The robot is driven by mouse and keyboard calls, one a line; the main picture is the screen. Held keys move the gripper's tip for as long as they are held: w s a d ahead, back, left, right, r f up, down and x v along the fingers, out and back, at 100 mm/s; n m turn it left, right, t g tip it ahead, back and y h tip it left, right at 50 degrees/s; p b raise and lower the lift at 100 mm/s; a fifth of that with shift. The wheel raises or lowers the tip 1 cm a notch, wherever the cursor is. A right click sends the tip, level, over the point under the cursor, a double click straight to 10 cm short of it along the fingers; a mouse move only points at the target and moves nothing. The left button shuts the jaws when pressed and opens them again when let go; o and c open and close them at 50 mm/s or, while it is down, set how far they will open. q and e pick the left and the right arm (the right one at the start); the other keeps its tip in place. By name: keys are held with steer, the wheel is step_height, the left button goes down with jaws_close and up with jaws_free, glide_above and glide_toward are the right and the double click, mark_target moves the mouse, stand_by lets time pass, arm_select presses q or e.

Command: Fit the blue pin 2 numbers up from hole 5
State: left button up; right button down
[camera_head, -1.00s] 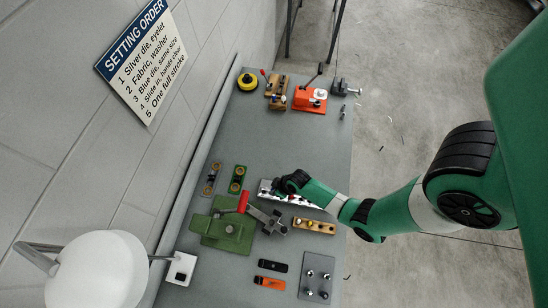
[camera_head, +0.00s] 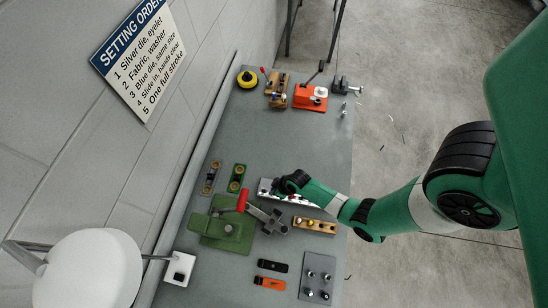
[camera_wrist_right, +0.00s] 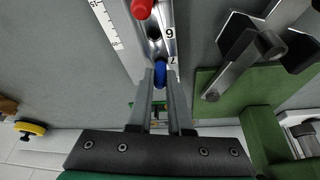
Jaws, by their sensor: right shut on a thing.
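The silver numbered plate (camera_head: 265,187) lies on the bench, partly hidden by my right gripper (camera_head: 290,183). In the right wrist view the plate (camera_wrist_right: 128,45) shows the numbers 6 and 7 beside its row of holes. The blue pin (camera_wrist_right: 160,73) is beside the number 7, between the fingers of my right gripper (camera_wrist_right: 160,90), which is shut on it. Its lower end is hidden, so I cannot tell how deep it sits. A red pin (camera_wrist_right: 141,8) stands farther up the row, past the dark opening beside 6. My left gripper is not in view.
A green press (camera_head: 222,227) with a red-handled lever (camera_head: 243,200) stands close left of the plate. A wooden block (camera_head: 315,225) with pins lies just below it. An orange tool (camera_head: 311,97) stands at the far end. Bench between is clear.

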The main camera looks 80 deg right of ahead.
steer(key=shift+f, duration=0.35)
steer(key=c, duration=0.8)
jaws_free()
steer(key=shift+r, duration=0.1)
steer(key=shift+o, duration=0.2)
steer(key=p+v, duration=0.8)
steer(key=v, duration=0.3)
steer(key=shift+s+r, duration=0.25)
steer(key=shift+r, duration=0.05)
steer(key=shift+a, duration=0.1)
